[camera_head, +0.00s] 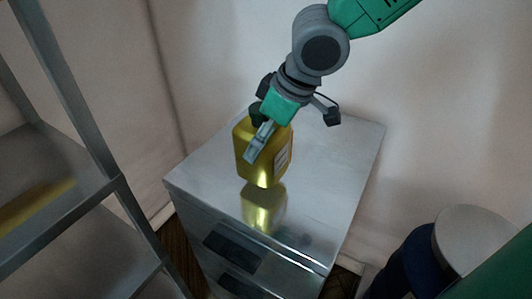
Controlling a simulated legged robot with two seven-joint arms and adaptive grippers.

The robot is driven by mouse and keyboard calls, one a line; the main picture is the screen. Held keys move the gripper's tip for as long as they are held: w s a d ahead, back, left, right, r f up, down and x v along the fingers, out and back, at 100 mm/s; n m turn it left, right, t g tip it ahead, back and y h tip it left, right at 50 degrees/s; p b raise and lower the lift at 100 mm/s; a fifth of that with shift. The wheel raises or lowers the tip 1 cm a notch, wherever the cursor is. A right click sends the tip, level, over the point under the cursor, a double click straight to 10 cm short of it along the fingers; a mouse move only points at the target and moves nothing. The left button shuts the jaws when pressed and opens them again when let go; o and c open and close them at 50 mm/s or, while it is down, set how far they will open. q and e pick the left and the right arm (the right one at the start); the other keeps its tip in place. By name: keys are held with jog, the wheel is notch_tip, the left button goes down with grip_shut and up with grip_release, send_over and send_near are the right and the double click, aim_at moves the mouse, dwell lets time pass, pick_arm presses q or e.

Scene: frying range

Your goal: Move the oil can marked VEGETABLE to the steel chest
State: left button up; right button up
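A yellow-gold oil can (250,142) with a dark cap and a pale label on its right side is upright at the steel chest (335,165). Its base meets, or nearly meets, its reflection in the shiny top; I cannot tell for certain that it touches. The label's text is too small to read. My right gripper (280,122) reaches down from the upper right over the can. Its fingers are spread: one lies in front of the can's face, and one sticks out to the right, clear of it. My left gripper is not in view.
A grey metal shelf rack (75,110) stands at the left, with a yellowish blurred patch (35,205) on one shelf. A dark blue drum with a pale round top (480,240) stands at the lower right. The chest top around the can is clear, with a wall behind.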

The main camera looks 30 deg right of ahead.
notch_tip(320, 180, down, 3)
jog(key=shift+a+f+b, duration=0.1)
jog(key=shift+a+b, duration=0.05)
jog(key=shift+b, duration=0.5)
jog(key=shift+a+f, duration=0.15)
jog(key=shift+a, duration=0.15)
jog(key=o, duration=1.5)
jog(key=shift+d, duration=0.15)
jog(key=shift+d, duration=0.15)
jog(key=shift+d, duration=0.1)
jog(key=p+v, duration=0.1)
jog(key=v, duration=0.2)
jog(key=p+v, duration=0.1)
jog(key=v, duration=0.3)
jog(key=p+v, duration=0.1)
jog(key=v, duration=0.2)
jog(key=shift+s+a+r, duration=0.15)
jog(key=shift+a+r, duration=0.1)
jog(key=shift+r, duration=0.1)
jog(key=shift+s+d+r+p, duration=0.25)
jog(key=shift+d+r+p, duration=0.1)
jog(key=shift+r, duration=0.2)
jog(key=shift+a, duration=0.15)
